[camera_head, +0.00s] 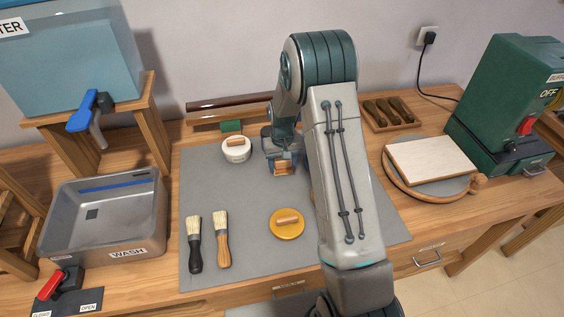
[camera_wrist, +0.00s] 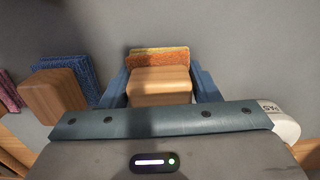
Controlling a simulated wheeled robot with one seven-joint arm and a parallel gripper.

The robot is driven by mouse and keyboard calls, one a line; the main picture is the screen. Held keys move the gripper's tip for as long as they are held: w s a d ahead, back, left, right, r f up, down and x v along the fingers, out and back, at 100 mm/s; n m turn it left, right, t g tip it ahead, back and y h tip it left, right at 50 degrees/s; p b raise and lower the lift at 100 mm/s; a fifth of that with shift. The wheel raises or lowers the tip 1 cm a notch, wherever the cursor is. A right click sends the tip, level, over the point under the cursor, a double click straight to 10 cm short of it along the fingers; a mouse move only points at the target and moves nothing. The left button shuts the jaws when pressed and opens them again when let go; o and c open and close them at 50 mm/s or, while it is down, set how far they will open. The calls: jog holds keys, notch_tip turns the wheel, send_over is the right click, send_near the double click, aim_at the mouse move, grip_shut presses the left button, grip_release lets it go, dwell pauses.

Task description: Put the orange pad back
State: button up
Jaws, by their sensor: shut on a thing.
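My gripper (camera_head: 281,160) is low over the grey mat, near its back edge. In the wrist view my gripper (camera_wrist: 160,78) has its blue fingers on both sides of a wooden block with an orange-yellow face, the orange pad (camera_wrist: 158,57). It is shut on this pad. The pad also shows in the head view (camera_head: 284,169), below the fingers and partly hidden by them. Whether the pad touches the mat, I cannot tell.
A blue pad (camera_wrist: 66,77) on a wooden block lies left of the fingers in the wrist view. A white round pot (camera_head: 236,151), a yellow disc (camera_head: 287,224) and two brushes (camera_head: 222,240) lie on the mat (camera_head: 255,200). A steel basin (camera_head: 104,215) stands left.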

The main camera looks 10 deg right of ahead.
jog(key=o, duration=0.6)
jog(key=shift+f, duration=0.15)
jog(key=o, duration=0.4)
jog(key=shift+r, duration=0.2)
notch_tip(320, 180, up, 12)
jog(key=shift+f+b, duration=0.15)
jog(key=shift+b, duration=0.5)
jog(key=s+r+t, duration=0.1)
jog(key=s+r, duration=0.3)
jog(key=s, duration=0.5)
jog(key=s+r+t, duration=0.1)
jog(key=s+r, duration=0.3)
jog(key=s, duration=0.6)
jog(key=s+r+t, duration=0.1)
jog(key=s+r, duration=0.3)
jog(key=s, duration=0.5)
jog(key=shift+s+a, duration=0.1)
jog(key=shift+s, duration=0.3)
